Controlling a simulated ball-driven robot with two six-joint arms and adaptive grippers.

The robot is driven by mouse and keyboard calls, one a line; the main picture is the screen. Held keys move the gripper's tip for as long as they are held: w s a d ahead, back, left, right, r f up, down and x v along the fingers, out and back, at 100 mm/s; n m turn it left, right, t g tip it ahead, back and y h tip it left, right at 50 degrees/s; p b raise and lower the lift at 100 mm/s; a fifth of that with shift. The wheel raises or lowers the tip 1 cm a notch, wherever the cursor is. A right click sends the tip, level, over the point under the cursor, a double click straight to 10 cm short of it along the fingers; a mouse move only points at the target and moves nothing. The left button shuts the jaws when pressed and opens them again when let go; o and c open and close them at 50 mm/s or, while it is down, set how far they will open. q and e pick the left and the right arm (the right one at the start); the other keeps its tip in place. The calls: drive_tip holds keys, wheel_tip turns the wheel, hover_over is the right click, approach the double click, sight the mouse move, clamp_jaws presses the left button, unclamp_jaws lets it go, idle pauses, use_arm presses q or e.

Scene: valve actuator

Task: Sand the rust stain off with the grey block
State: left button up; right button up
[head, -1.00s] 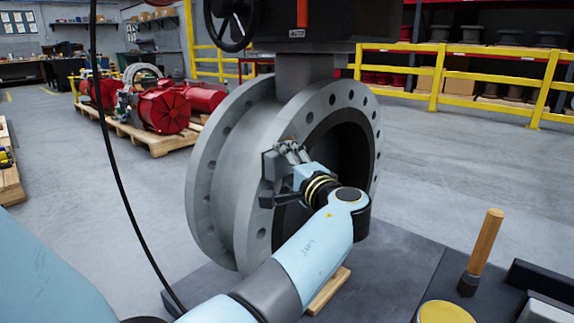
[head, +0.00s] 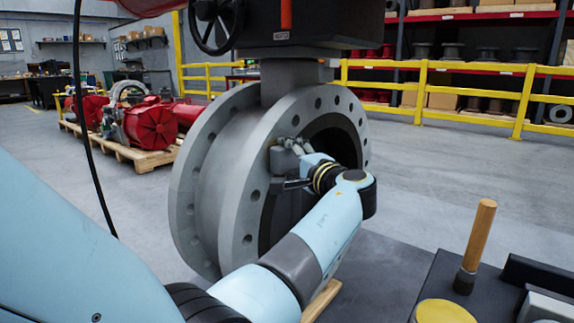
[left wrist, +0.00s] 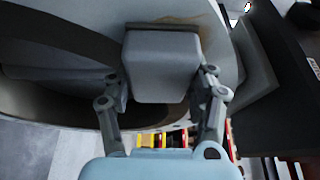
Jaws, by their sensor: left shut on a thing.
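My left gripper (head: 291,150) is at the face of the large grey valve flange (head: 252,215), near its bore. In the left wrist view its two fingers (left wrist: 161,82) are shut on the grey block (left wrist: 162,62). The block's dark far edge lies at the flange face, apparently touching it. The block also shows in the head view (head: 283,161), partly covered by the fingers. A brownish rust stain (left wrist: 191,20) shows on the flange beside the block's far edge; the block hides part of that area. In the head view I cannot make out the stain. My right gripper is not in view.
A handwheel (head: 215,22) and dark actuator housing (head: 300,25) sit above the valve. A wooden-handled tool (head: 477,240) and yellow round thing (head: 445,312) are at the lower right. A black cable (head: 85,130) hangs at left. Yellow railings (head: 440,90) stand behind.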

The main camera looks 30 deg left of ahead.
sight(281, 163)
use_arm(q)
drive_tip(key=shift+w+d+f+b, duration=0.1)
drive_tip(key=shift+w+f+b, duration=0.1)
drive_tip(key=shift+w+b, duration=0.55)
drive_tip(key=shift+w, duration=0.4)
drive_tip(key=shift+w+r, duration=0.15)
drive_tip(key=shift+r, duration=0.05)
drive_tip(key=shift+s+r+p, duration=0.2)
drive_tip(key=shift+s+p, duration=0.65)
drive_tip(key=shift+s, duration=0.25)
drive_tip(key=shift+s+f, duration=0.15)
drive_tip(key=shift+s, duration=0.4)
drive_tip(key=shift+s+a+p, duration=0.2)
drive_tip(key=shift+s+p, duration=0.75)
drive_tip(key=shift+s, duration=0.5)
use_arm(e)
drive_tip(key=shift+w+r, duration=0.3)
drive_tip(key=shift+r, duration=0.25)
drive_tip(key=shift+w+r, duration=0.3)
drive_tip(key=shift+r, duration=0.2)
